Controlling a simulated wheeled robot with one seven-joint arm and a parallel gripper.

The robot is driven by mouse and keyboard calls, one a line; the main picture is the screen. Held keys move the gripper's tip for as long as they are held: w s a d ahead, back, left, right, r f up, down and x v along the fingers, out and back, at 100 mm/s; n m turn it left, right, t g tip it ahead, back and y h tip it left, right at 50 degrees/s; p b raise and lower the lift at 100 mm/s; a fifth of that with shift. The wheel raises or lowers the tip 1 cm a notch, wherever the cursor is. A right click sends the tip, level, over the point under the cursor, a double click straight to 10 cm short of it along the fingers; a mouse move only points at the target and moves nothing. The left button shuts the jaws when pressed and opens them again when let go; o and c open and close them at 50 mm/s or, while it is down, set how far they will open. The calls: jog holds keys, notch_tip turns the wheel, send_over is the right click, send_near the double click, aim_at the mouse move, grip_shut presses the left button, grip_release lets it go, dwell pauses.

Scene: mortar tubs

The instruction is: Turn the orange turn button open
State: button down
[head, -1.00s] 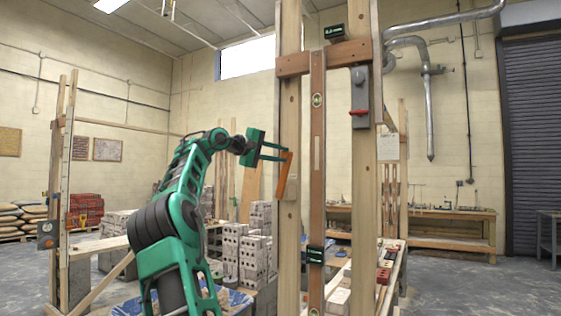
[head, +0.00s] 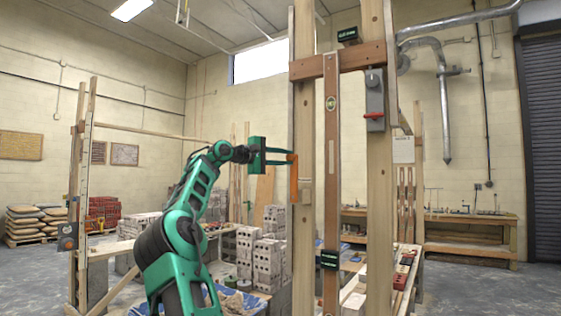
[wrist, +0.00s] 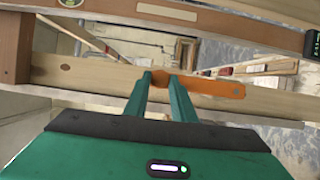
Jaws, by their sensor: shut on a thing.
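The orange turn button (head: 294,183) is a flat strip on the left wooden post (head: 305,115). It hangs nearly upright in the head view, beside a small wooden block. In the wrist view the button (wrist: 218,89) lies along the post, stretching right from between my fingers. My gripper (head: 290,157) is at its upper end in the head view. In the wrist view my gripper (wrist: 160,82) is shut on an orange part at that end, with a finger on either side. The fingers partly hide this end.
A grey switch box with a red handle (head: 375,100) is on the right post (head: 380,190). Grey blocks (head: 262,262) stand behind, low down.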

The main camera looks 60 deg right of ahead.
jog(key=c, duration=1.5)
grip_release()
jog(key=shift+w+f, duration=0.15)
jog(key=shift+w, duration=0.4)
jog(key=shift+s, duration=0.2)
jog(key=v, duration=1)
jog(key=shift+w+a, duration=0.2)
jog(key=shift+a, duration=0.15)
